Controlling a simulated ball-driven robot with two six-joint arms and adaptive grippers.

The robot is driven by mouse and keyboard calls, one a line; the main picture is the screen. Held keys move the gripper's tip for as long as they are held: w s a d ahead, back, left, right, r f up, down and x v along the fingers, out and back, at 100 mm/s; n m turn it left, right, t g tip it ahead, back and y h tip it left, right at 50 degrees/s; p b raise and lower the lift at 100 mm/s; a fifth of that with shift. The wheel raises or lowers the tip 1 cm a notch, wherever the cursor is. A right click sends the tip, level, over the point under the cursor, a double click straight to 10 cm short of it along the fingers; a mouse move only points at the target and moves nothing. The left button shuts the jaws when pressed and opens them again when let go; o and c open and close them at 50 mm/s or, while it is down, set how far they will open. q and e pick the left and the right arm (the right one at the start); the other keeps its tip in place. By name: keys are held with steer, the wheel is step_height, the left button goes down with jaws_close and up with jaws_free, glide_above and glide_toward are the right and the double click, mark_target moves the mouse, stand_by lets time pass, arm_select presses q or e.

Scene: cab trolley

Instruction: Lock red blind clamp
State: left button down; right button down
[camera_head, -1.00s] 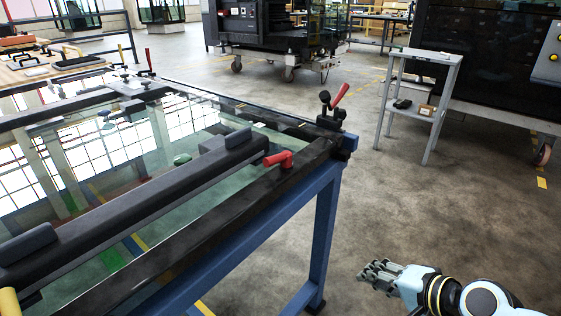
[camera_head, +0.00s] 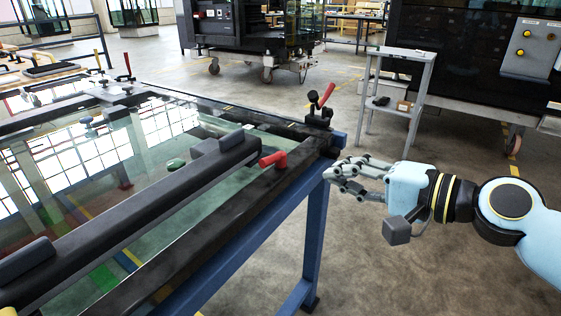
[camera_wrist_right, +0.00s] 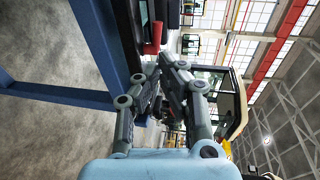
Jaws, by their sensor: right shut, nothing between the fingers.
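A red handle (camera_head: 273,159) lies along the dark near rail of the glass-topped trolley, beside the long black blind bar (camera_head: 140,212). A red piece, likely the same handle, shows in the wrist view (camera_wrist_right: 152,38). A second red-handled toggle clamp (camera_head: 321,104) stands raised at the trolley's right corner. Which one is the blind clamp is not marked. My right gripper (camera_head: 329,178) is shut and empty, just right of the trolley's corner leg, apart from both red handles. Its fingers also show in the wrist view (camera_wrist_right: 163,70). My left gripper is out of view.
The trolley's blue leg (camera_head: 312,235) stands just left of my right gripper. A grey shelf stand (camera_head: 405,55) and a dark cabinet (camera_head: 466,70) stand behind it. Open concrete floor (camera_head: 395,270) lies below my arm.

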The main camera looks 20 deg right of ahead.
mark_target(269, 159)
steer(key=x, duration=1.3)
steer(key=shift+b, duration=0.4)
steer(key=shift+w+a, duration=0.1)
